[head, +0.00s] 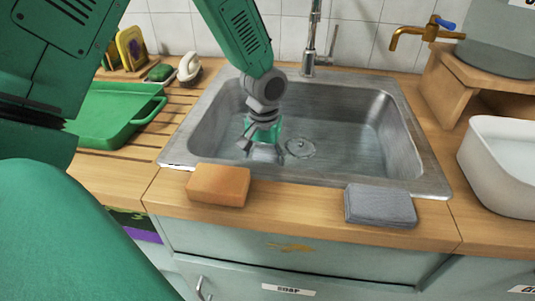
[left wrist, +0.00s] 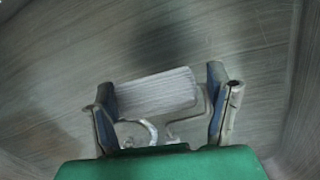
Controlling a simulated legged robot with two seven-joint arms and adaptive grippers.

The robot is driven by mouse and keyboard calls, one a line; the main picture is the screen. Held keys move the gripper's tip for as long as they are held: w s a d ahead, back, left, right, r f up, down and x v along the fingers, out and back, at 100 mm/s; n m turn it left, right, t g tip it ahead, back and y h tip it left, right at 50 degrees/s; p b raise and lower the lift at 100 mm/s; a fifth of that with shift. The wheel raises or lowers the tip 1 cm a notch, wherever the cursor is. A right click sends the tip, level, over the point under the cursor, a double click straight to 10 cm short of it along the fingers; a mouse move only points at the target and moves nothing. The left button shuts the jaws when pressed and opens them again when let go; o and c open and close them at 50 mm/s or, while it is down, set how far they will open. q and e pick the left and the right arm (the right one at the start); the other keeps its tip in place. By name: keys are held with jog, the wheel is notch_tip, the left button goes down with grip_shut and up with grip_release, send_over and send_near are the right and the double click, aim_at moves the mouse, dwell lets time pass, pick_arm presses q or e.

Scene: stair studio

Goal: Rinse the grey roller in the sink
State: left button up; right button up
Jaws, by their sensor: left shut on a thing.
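The steel sink (head: 396,135) is set into the wooden counter, with a round drain in its floor. My left gripper (head: 265,152) reaches down inside the basin, left of the drain. In the left wrist view my left gripper (left wrist: 166,108) has its two fingers on either side of the pale grey roller (left wrist: 156,94), shut on it. A bent wire frame shows below the roller. In the head view the roller cannot be made out clearly behind the gripper. The tall tap (head: 311,45) stands behind the sink. My right gripper is not in view.
An orange sponge (head: 218,185) and a grey folded cloth or sponge (head: 380,205) lie on the counter's front edge. A green tray (head: 112,115) is at left, a white basin (head: 500,165) at right. A brass tap (head: 425,33) is at back right.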

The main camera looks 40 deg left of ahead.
pick_arm(q)
jog(key=d+r+p, duration=0.2)
jog(key=r, duration=0.1)
jog(key=shift+r, duration=0.1)
jog(key=shift+d+r+p, duration=0.1)
jog(key=shift+r+p, duration=0.2)
jog(key=shift+p, duration=0.1)
jog(key=shift+r+p, duration=0.25)
jog(key=shift+p, duration=0.1)
jog(key=a+r+p, duration=0.2)
jog(key=shift+a+p, duration=0.1)
jog(key=shift+p, duration=0.25)
jog(key=shift+r+p, duration=0.3)
jog(key=shift+r, duration=0.1)
jog(key=shift+d+r+p, duration=0.9)
jog(key=shift+r+p, duration=0.1)
jog(key=shift+r, duration=0.2)
jog(key=shift+d+r+p, duration=0.1)
jog(key=shift+r+p, duration=0.25)
notch_tip(320, 180, up, 7)
jog(key=p, duration=0.7)
jog(key=shift+a+r, duration=0.15)
jog(key=shift+a, duration=0.1)
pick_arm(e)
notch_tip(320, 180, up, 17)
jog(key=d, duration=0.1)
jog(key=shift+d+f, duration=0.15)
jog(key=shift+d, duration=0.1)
